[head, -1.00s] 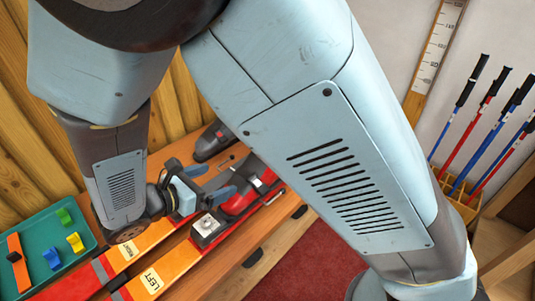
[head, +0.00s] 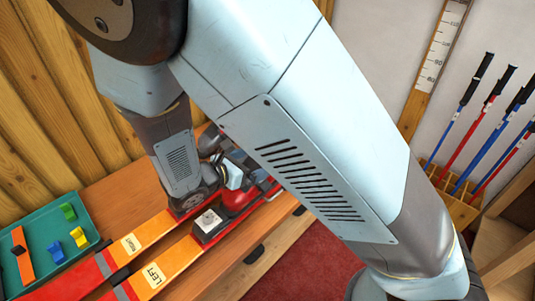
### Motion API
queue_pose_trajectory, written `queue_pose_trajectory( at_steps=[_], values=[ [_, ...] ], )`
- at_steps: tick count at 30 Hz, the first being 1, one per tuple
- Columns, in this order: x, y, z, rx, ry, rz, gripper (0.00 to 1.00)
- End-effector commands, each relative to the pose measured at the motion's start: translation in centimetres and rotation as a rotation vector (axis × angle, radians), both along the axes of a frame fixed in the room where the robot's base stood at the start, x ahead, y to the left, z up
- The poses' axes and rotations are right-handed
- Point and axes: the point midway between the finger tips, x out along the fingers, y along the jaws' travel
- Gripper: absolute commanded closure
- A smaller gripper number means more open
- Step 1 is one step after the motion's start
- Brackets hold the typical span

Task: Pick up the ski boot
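The red and dark ski boot (head: 238,199) shows in the head view near the middle of the bench, at the ski marked LEFT (head: 160,272). My arm hides part of it. My gripper (head: 235,176) is just behind and above the boot's red part, pointing to the right. Its fingers are small and largely covered by my arm, so I cannot tell whether they touch the boot or how far apart they are. A second ski, marked RIGHT (head: 135,243), lies beside the first. A grey-and-red binding part (head: 209,222) sits on the LEFT ski in front of the boot.
A green tray (head: 84,262) with small coloured pieces stands at the left of the wooden bench (head: 105,197). A rack (head: 450,207) of ski poles (head: 478,118) and a measuring board (head: 435,60) are at the right. Red carpet (head: 303,262) lies below the bench's front edge.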

Motion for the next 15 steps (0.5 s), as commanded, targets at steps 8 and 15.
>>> queue_pose_trajectory(
  at_steps=[8, 15],
  values=[
    [1.01, -0.87, -0.49, 0.001, 0.001, 0.0, 0.0],
    [0.98, -0.84, -0.47, 0.001, 0.001, 0.0, 0.11]
  ],
)
